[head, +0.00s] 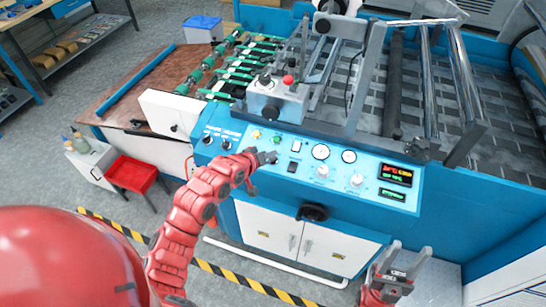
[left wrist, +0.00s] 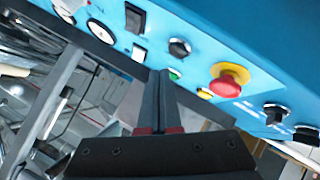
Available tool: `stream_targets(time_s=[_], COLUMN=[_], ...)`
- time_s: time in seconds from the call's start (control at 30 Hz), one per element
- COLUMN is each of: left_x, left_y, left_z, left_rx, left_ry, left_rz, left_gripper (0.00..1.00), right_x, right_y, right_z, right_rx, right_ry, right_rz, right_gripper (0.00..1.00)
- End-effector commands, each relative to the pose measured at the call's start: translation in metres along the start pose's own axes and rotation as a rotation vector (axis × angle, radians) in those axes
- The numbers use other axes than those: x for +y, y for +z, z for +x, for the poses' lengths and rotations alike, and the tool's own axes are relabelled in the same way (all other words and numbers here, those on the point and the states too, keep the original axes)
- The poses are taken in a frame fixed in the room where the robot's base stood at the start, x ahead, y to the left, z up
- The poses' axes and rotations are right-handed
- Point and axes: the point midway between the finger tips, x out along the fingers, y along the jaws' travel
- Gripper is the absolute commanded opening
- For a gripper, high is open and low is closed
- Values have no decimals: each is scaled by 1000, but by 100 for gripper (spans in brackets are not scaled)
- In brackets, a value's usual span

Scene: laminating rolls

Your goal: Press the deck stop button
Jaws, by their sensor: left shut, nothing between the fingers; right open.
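A red mushroom button on a yellow base (left wrist: 230,80) sits on the blue panel in the left wrist view. My left gripper (left wrist: 160,75) is shut and empty, its tips left of that button and apart from it in the picture. In the head view my left gripper (head: 270,157) is at the front control panel (head: 318,172), and the mushroom button is not visible there. Another red button (head: 288,80) tops a grey box (head: 275,102) on the deck. Labels are too small to read. My right gripper (head: 402,262) is open and empty, low before the cabinet.
The panel also carries a green button (head: 277,139), white gauges (head: 320,152), black knobs (head: 207,138) and a lit display (head: 396,174). A black handle (head: 313,212) juts out below.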

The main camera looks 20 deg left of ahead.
Motion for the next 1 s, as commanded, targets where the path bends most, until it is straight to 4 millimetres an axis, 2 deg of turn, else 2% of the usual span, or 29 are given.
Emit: stream_targets(time_s=[0.03, 0.33, 1.0], left_x=[5, 20, 19], left_y=[-6, -20, -19], left_z=[-6, -26, -26], left_rx=[2, 1, 0], left_ry=[0, 2, 1], left_rz=[-1, 0, 0], left_gripper=[0, 0, 0], right_x=[0, 2, 2], right_y=[-2, -5, -5], right_z=[9, 30, 30], right_rx=[0, 0, 0], right_ry=[0, 0, 0], right_rz=[0, 0, 0], right_gripper=[50, 50, 50])
